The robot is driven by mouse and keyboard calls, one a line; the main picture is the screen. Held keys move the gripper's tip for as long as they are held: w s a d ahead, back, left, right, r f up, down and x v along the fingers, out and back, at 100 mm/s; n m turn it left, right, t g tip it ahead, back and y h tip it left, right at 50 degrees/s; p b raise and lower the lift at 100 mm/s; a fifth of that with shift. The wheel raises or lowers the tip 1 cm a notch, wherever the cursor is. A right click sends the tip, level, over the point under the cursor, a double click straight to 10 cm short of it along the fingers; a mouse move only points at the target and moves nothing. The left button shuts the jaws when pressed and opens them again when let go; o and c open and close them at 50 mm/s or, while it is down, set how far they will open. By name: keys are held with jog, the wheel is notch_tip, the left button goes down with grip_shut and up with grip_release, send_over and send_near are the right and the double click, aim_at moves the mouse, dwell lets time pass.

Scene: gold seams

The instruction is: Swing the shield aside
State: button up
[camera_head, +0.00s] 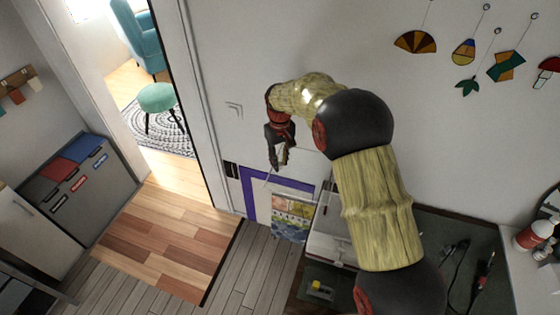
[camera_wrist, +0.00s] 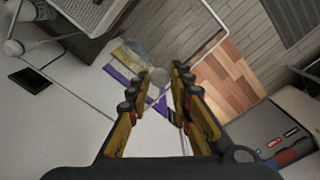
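I cannot make out the shield for certain. A thin pale rod frame (camera_wrist: 212,42) runs past the fingertips in the wrist view, and it may be the shield's edge. A small round pale knob (camera_wrist: 158,76) shows between the fingertips; I cannot tell whether they touch it. My gripper (camera_wrist: 161,74) is open, with a clear gap between its yellow and black fingers. In the head view my gripper (camera_head: 279,160) points down near the wall, above a purple-framed panel (camera_head: 250,196) with a colourful sheet (camera_head: 291,214) beside it.
A doorway at the left opens onto a room with a teal stool (camera_head: 157,97). Grey bins (camera_head: 82,187) stand at the left wall. A dark-topped bench (camera_head: 470,235) with tools and a white worktop lie at the right. Glass ornaments (camera_head: 415,42) hang on the wall.

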jog(key=o, duration=0.3)
jog(key=shift+o, duration=0.2)
notch_tip(320, 180, up, 12)
dwell(0.6)
